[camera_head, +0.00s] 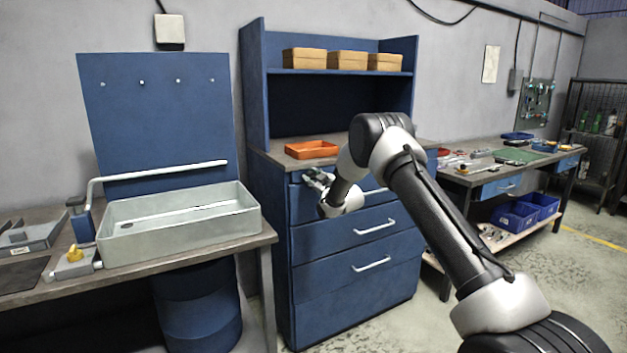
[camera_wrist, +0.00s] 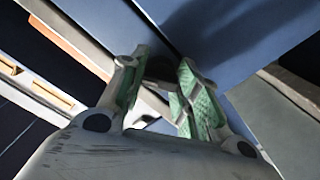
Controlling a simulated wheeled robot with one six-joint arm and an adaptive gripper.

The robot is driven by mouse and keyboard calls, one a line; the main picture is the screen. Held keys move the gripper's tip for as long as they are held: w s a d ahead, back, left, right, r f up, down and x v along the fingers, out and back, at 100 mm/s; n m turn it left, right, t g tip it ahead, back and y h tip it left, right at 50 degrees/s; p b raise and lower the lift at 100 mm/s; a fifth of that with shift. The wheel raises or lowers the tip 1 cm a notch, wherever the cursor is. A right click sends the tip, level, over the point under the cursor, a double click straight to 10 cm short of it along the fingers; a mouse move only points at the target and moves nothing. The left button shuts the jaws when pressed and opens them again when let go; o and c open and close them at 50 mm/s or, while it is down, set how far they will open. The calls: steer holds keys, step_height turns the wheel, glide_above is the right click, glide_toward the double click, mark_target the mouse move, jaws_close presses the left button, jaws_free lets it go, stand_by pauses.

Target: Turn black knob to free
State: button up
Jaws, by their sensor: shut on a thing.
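My gripper (camera_head: 313,176) is at the upper front of the blue drawer cabinet (camera_head: 310,290), near the left end of its top drawer. In the wrist view my gripper (camera_wrist: 165,66) has its two green-padded fingers on either side of a small dark piece, which I take to be the black knob (camera_wrist: 160,69), against the blue front. The fingers are shut on it. Only part of it shows, so I cannot read its turned position. In the head view my gripper hides it.
An orange tray (camera_head: 312,149) sits on the cabinet top, with cardboard boxes (camera_head: 347,59) on the shelf above. Drawer handles (camera_head: 374,227) stick out below. A grey basin (camera_head: 180,222) and a yellow knob (camera_head: 74,253) are on the left bench.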

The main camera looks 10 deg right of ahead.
steer(key=n, duration=1.1)
steer(key=shift+n, duration=0.4)
stand_by(0.3)
steer(key=o, duration=1)
steer(key=v, duration=1.2)
